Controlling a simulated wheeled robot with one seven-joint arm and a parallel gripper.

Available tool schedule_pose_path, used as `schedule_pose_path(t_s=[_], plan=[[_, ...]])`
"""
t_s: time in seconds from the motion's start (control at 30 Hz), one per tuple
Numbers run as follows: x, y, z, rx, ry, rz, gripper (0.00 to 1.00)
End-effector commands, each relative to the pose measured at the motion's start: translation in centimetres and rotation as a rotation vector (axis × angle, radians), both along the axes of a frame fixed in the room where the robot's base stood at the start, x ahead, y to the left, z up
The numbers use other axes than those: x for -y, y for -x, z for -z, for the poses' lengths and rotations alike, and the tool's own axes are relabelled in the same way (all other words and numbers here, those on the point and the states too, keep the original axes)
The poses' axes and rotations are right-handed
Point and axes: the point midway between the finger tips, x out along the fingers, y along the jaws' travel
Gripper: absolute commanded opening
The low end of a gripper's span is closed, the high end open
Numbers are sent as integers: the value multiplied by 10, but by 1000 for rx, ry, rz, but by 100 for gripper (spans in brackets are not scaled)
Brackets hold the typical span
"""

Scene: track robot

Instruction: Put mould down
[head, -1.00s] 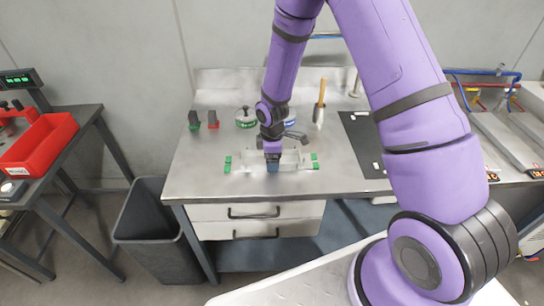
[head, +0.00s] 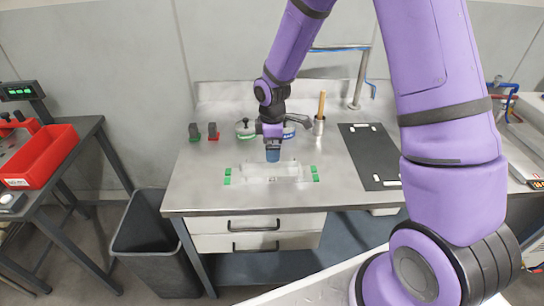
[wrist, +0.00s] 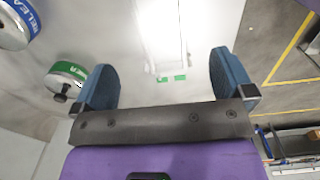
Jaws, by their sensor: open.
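The mould (head: 256,173) is a pale, low, partly see-through block lying on the steel bench (head: 205,190), between green marks at its left and right ends. My gripper (head: 272,157) is over its middle, fingers pointing down, open with nothing between the blue finger pads. The fingers look a little above the mould. In the wrist view my gripper (wrist: 165,80) has its two fingers wide apart. Bright glare there hides most of the mould's outline; two green marks show between the fingers.
Two lidded pots, green-banded (head: 245,130) and blue-banded (head: 289,130), stand behind the gripper. A cup with a wooden handle (head: 320,123) and a dark mat (head: 369,155) are to the right. Small green and red blocks (head: 213,132) are at back left. Bare bench lies in front.

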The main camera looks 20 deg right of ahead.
Motion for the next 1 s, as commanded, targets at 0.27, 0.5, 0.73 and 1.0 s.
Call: schedule_pose_path(t_s=[0.27,0.5,0.73,1.0], plan=[[0,0,-19,1,0,0,100],[5,3,-41,23,8,45,100],[22,28,-118,102,27,236,100],[40,78,-201,201,12,495,100]])
